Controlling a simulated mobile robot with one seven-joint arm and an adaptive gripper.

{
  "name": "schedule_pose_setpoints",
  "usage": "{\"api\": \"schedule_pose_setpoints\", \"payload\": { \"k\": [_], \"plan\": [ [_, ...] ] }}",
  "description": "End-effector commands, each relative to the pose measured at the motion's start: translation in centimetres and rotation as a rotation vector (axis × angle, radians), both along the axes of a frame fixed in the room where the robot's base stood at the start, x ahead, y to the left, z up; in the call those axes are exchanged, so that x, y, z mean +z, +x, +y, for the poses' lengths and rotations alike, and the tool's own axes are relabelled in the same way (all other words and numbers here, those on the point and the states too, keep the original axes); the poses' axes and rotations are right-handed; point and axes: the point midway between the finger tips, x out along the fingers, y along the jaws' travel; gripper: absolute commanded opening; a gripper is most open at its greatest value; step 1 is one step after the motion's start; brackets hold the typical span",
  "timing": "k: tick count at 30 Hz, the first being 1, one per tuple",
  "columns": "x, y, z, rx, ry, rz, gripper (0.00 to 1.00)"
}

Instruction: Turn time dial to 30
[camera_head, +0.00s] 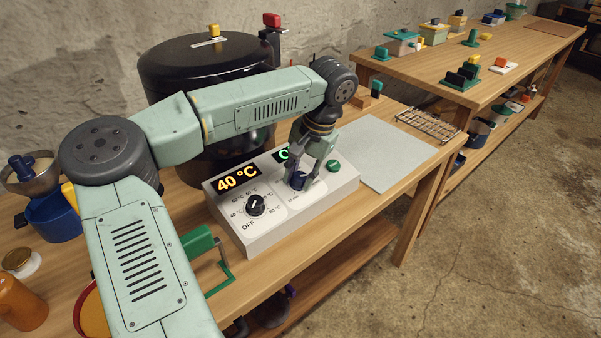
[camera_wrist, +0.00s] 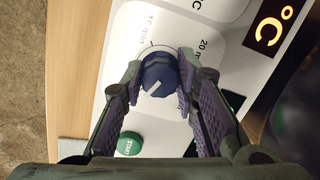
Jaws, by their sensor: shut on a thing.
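The time dial (camera_wrist: 158,74) is a dark blue round knob with a pale pointer line. In the wrist view the line points toward the lower left, and I cannot tell which mark it meets. "15 min" and part of "20 min" show on the panel beyond it. My gripper (camera_wrist: 157,84) is shut on the dial, one finger on each side. In the head view my gripper (camera_head: 301,178) reaches down onto the dial from above and mostly hides it. The control box (camera_head: 240,239) is white. Its green time display (camera_head: 283,155) is mostly hidden by my arm.
The black temperature dial (camera_head: 256,205) is beside the time dial, under a display (camera_head: 237,178) reading 40 °C. A green START button (camera_wrist: 129,144) is close to my fingers. A large black canner (camera_head: 200,70) stands behind the box. A grey mat (camera_head: 385,150) lies clear at right.

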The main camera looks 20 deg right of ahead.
Motion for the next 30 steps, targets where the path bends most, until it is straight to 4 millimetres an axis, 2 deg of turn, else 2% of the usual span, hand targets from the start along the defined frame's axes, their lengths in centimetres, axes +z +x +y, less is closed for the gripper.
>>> {"api": "schedule_pose_setpoints", "payload": {
  "k": [17,18,27,30],
  "plan": [
    [0.01,0.0,-0.03,-0.039,0.008,0.003,0.0],
    [0.0,0.0,-0.03,-0.038,0.008,0.003,0.28],
    [0.01,0.0,-0.02,-0.037,0.008,0.002,0.48],
    [0.0,0.01,-0.01,-0.036,0.009,0.003,0.48]
  ]
}}
